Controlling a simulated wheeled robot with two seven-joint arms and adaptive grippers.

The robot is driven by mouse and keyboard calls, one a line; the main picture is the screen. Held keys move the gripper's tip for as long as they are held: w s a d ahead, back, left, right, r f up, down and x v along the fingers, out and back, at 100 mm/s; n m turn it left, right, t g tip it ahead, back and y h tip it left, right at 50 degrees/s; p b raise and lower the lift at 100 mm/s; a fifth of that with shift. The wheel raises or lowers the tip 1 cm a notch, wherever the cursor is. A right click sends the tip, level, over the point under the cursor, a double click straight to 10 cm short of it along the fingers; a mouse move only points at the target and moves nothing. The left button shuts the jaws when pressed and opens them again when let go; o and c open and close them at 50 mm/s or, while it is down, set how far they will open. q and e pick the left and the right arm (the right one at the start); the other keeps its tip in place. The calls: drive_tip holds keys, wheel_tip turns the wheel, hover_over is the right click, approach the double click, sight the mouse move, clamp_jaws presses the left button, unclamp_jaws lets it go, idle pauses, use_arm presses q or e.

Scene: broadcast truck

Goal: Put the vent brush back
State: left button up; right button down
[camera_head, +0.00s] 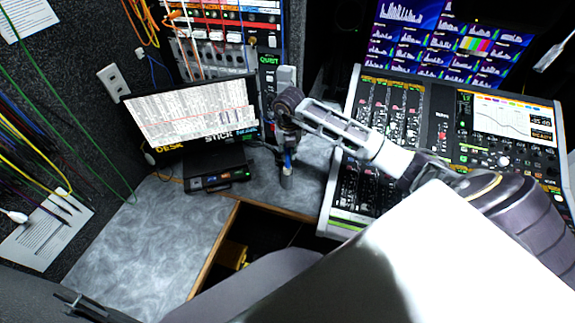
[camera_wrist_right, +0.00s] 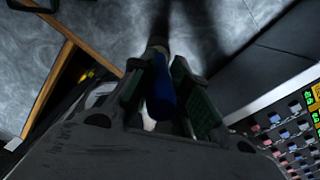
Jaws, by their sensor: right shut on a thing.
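The vent brush (camera_head: 287,172) is in my right gripper (camera_head: 288,150), hanging roughly upright above the grey desk, just left of the mixing console. In the right wrist view its blue part (camera_wrist_right: 160,97) lies between the two green-padded fingers (camera_wrist_right: 168,98), which are shut on it. A pale end shows beyond the fingers; the bristles cannot be made out. Whether its lower end touches the desk cannot be told. Dark prongs at the bottom left edge of the head view look like my left gripper (camera_head: 80,308), largely cut off; its opening is unclear.
The mixing console (camera_head: 440,150) stands close to the right. A monitor (camera_head: 192,115) and a small black box (camera_head: 216,170) stand left of the gripper. The grey desk (camera_head: 150,235) is clear at left. A dark recess with a yellow thing (camera_head: 233,254) lies below the wooden edge.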

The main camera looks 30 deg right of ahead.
sight(287, 162)
drive_tip(key=shift+f, duration=1.6)
drive_tip(key=shift+f, duration=2.35)
drive_tip(key=c, duration=1.3)
unclamp_jaws()
drive_tip(key=shift+c, duration=0.2)
drive_tip(key=r, duration=0.8)
drive_tip(key=s+r, duration=0.1)
drive_tip(key=r, duration=0.3)
drive_tip(key=shift+a+r, duration=0.1)
drive_tip(key=shift+a, duration=0.15)
